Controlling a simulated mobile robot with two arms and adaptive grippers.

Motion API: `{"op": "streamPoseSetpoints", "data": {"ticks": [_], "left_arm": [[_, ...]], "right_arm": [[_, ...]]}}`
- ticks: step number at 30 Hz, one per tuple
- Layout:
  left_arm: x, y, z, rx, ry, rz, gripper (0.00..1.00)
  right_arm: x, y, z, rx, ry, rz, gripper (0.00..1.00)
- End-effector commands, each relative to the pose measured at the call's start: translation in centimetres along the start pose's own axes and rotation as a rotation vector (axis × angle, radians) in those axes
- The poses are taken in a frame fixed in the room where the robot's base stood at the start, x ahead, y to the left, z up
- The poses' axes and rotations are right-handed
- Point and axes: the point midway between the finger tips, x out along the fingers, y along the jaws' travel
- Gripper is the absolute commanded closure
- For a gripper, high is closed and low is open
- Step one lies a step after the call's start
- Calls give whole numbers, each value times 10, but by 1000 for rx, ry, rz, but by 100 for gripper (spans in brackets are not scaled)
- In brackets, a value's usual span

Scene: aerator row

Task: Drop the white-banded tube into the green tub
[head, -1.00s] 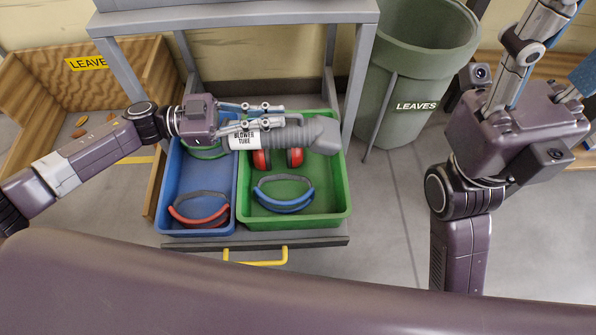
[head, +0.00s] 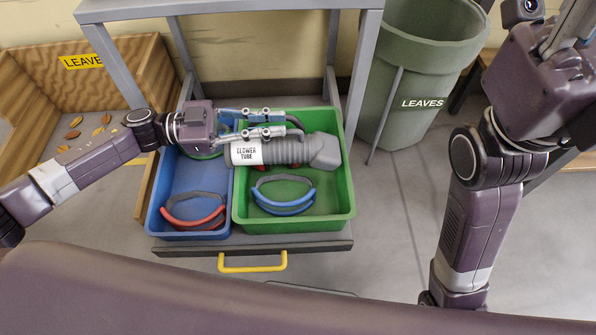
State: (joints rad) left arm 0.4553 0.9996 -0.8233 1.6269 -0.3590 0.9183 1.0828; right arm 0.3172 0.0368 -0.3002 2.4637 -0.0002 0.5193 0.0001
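The grey ribbed tube (head: 292,151) has a white band (head: 246,153) lettered BLOWER TUBE and a wider grey end at the right. It lies crosswise over the back half of the green tub (head: 346,205), its banded end over the tub's left rim. I cannot tell whether it touches what lies below. My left gripper (head: 275,124) is just behind the tube's banded end, its two fingers spread with a gap between them and the tube outside that gap. My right gripper (head: 572,22) is at the top right, cut off by the frame edge, away from the tubs.
Ear protectors with blue parts (head: 283,203) lie in the green tub; red cups show under the tube. A blue tub (head: 158,205) at left holds red ones (head: 193,222). A grey frame stands around the tubs. A LEAVES bin (head: 415,75) and wooden box (head: 150,75) flank them.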

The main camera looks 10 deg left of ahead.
Motion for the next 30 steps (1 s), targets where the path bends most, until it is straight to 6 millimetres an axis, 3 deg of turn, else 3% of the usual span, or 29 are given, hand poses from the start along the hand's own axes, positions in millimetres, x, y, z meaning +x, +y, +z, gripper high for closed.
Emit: {"op": "streamPoseSetpoints", "data": {"ticks": [3,14,30], "left_arm": [[0,0,0,0,0,0,72],[-6,0,2,-2,-4,-1,72],[-106,0,2,-2,-3,-1,72]], "right_arm": [[0,0,0,0,0,0,51],[-1,0,1,0,-3,2,51],[-1,0,0,0,-1,1,51]]}}
